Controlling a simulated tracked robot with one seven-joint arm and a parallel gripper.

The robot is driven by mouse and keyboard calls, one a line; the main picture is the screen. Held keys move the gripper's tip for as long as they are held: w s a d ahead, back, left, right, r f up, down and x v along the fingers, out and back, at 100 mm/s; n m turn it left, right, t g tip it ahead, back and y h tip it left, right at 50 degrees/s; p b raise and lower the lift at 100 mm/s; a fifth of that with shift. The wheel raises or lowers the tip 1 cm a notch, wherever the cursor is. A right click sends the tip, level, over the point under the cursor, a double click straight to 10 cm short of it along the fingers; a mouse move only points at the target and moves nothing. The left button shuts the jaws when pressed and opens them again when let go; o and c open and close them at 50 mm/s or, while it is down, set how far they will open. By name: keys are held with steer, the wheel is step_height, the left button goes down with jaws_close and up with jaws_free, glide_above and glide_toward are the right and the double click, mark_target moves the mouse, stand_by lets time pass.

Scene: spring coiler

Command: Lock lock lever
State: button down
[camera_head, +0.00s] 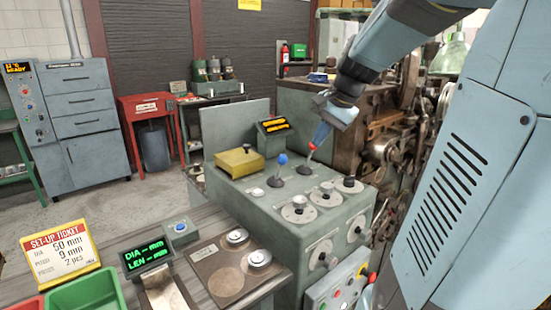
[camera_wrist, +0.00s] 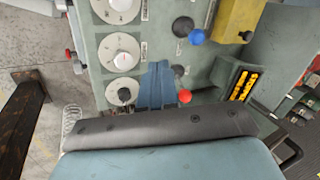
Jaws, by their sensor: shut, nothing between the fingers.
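Two ball-topped levers stand on the grey-green console (camera_head: 235,187). One has a red ball (camera_head: 312,146), the other a blue ball (camera_head: 283,160). I cannot tell from any label which is the lock lever. My gripper (camera_head: 317,141) points down over the console, shut and empty, with its tips close to the red ball. In the wrist view the shut blue fingers (camera_wrist: 156,85) lie just left of the red ball (camera_wrist: 184,96); whether they touch it is unclear. The blue ball (camera_wrist: 196,37) is farther off, clear of the fingers.
Dials (camera_head: 299,209) sit at the console's right front. A yellow block (camera_head: 240,162) and an amber display (camera_head: 273,125) stand behind the levers. A bench with round weights (camera_head: 237,236) is at the front; a coiling machine (camera_head: 385,150) stands right.

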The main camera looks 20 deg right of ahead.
steer(key=shift+w+d, duration=0.25)
steer(key=shift+f, duration=0.1)
steer(key=w+a+f, duration=0.4)
steer(key=w+f, duration=0.3)
steer(key=f, duration=0.1)
steer(key=shift+f, duration=0.2)
stand_by(0.4)
steer(key=shift+w, duration=0.15)
